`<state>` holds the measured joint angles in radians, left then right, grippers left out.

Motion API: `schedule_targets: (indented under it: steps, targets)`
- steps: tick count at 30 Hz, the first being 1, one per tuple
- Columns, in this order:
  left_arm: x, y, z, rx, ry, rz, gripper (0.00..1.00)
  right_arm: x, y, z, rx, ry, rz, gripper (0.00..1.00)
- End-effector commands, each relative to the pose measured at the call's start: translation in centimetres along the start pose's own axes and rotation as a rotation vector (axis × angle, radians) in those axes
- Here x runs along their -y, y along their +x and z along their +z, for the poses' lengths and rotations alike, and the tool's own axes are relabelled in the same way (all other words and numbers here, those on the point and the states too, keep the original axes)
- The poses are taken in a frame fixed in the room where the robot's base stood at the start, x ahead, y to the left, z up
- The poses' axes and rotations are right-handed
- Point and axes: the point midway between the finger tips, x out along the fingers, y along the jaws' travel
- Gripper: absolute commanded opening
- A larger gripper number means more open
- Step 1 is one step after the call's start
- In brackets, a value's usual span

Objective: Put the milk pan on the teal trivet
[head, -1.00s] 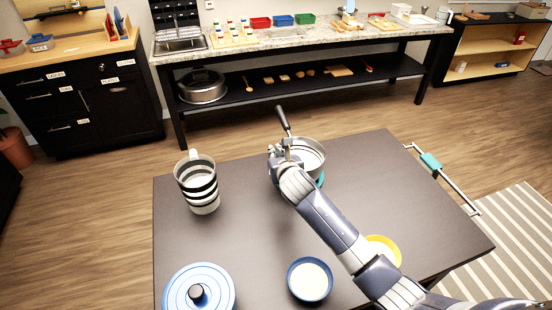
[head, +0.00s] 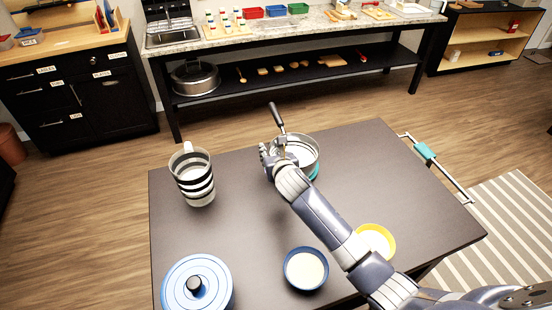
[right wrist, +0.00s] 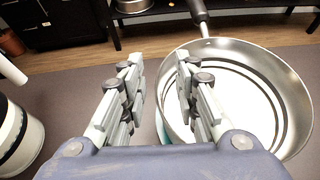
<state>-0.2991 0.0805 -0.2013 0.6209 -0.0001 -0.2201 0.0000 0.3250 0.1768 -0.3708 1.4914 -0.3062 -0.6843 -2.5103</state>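The milk pan (head: 309,145) is a steel pan with dark bands and a dark handle pointing away. It stands towards the far edge of the dark table. The teal trivet (head: 316,174) shows as a teal edge under the pan's near right side; most of it is hidden. My right gripper (head: 274,152) is at the pan's left side. In the right wrist view, its fingers (right wrist: 160,95) are apart, with the pan's left rim (right wrist: 163,85) between them; the right finger overlaps the pan's inside. I cannot tell whether either finger touches the pan. My left gripper is out of view.
On the table stand a striped mug (head: 194,178), a blue lidded pot (head: 215,276), a blue bowl (head: 306,268) and a yellow bowl (head: 385,240) beside my right arm. The table's right part (head: 410,190) is clear. A counter with a lower shelf stands behind.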

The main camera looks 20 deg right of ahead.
Motion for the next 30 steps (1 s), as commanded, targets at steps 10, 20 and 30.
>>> schedule_targets:
  steps: [10, 20, 30]
  targets:
    - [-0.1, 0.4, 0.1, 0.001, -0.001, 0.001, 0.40, 0.1, -4.8, -0.1, 0.000, -0.002, 0.000, 0.28]
    - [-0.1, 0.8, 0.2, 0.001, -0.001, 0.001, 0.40, 0.0, -9.6, -0.1, 0.001, -0.002, 0.000, 0.28]
    - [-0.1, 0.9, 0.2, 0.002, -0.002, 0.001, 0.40, 0.0, -11.3, 0.0, -0.001, 0.000, -0.001, 0.28]
